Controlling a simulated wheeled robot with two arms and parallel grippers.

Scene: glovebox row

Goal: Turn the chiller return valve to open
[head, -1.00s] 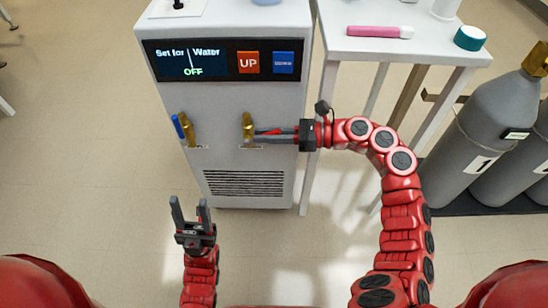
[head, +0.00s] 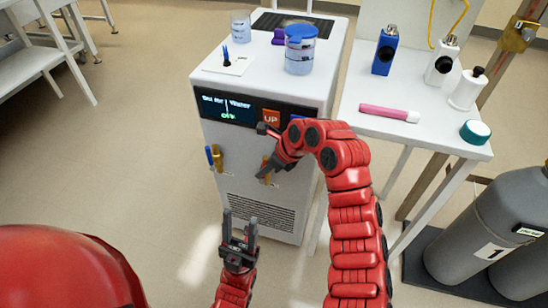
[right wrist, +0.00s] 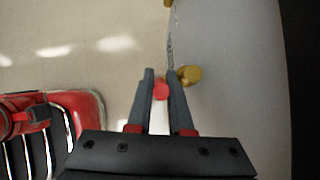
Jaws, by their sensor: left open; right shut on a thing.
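The white chiller (head: 262,200) stands in the middle of the head view with two brass valves on its front. The left valve (head: 217,157) has a blue handle (head: 209,155), upright beside it. My right gripper (head: 272,163) reaches down from the upper right to the right valve (head: 266,171) and largely hides its handle. In the right wrist view the red handle (right wrist: 160,90) sits between the shut fingers, beside the brass valve body (right wrist: 190,75). The small labels are unreadable. My left gripper (head: 239,217) is open and empty, low in front of the chiller.
The chiller's display (head: 227,108) shows water and a small green word. A lidded blue container (head: 300,52) and a beaker (head: 241,27) stand on top. A white side table (head: 430,138) holds bottles and a pink marker. Grey cylinders (head: 470,240) stand at right.

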